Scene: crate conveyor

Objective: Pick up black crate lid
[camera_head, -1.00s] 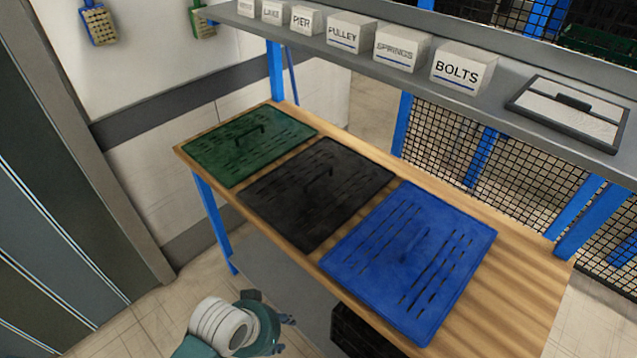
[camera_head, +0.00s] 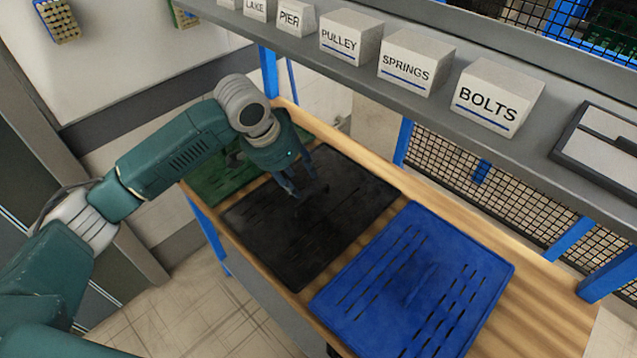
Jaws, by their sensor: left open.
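The black crate lid (camera_head: 330,235) lies flat on the wooden table, between the green lid and the blue lid. Its raised handle is near its middle, mostly hidden behind my gripper's fingers. My left gripper (camera_head: 303,193) points down over the black lid at the handle, with its fingers apart. I cannot tell whether the fingers touch the handle or the lid. My right gripper is not in view.
The green lid (camera_head: 205,182) is partly covered by my left arm. The blue lid (camera_head: 415,285) lies to the right on the wooden table (camera_head: 525,325). A grey shelf (camera_head: 440,105) with labelled boxes, including a BOLTS box (camera_head: 497,97), overhangs the table's back.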

